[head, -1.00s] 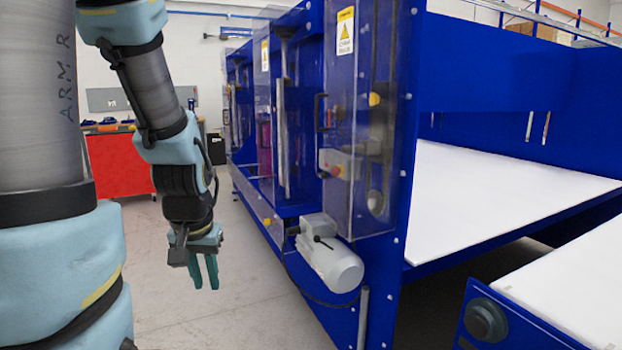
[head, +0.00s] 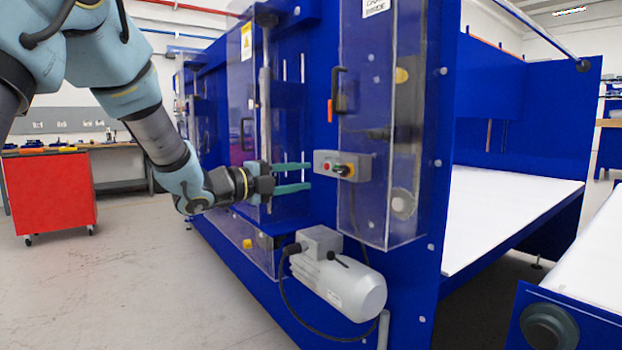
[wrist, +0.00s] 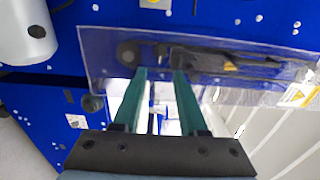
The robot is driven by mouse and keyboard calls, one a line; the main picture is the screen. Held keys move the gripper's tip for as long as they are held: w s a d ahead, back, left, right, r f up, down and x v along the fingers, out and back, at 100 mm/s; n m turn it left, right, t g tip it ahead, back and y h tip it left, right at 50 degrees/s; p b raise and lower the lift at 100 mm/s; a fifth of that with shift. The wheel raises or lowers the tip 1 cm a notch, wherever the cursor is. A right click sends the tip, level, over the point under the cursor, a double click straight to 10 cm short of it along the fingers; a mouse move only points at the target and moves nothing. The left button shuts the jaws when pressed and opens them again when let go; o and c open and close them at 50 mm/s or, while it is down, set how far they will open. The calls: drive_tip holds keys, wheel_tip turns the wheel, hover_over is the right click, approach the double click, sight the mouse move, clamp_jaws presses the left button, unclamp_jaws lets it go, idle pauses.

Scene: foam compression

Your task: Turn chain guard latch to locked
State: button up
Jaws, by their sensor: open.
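The clear chain guard (head: 372,215) stands upright on the blue machine's end, with a black handle (head: 339,90) on its left edge. A small orange piece (head: 330,110) beside the handle may be the latch; its setting is too small to tell. My gripper (head: 308,176) is open and empty, its two teal fingers level and pointing right, just left of the grey control box. I cannot tell whether they touch anything. In the wrist view, the fingers (wrist: 160,73) reach toward a clear cover (wrist: 105,55) with a dark wheel and bar behind it; no latch is clear there.
The grey control box (head: 343,165) carries a red button and a dark knob on yellow. A grey motor (head: 338,283) with a cable juts out below. Another clear guard (head: 225,205) lies behind my gripper. A red cabinet (head: 50,195) stands left; floor between is free.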

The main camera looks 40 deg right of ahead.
sight(337, 171)
drive_tip(key=d, duration=0.3)
drive_tip(key=d+p, duration=0.1)
drive_tip(key=d, duration=0.2)
drive_tip(key=d+p, duration=0.1)
drive_tip(key=d, duration=0.3)
drive_tip(key=shift+s, duration=0.3)
clamp_jaws()
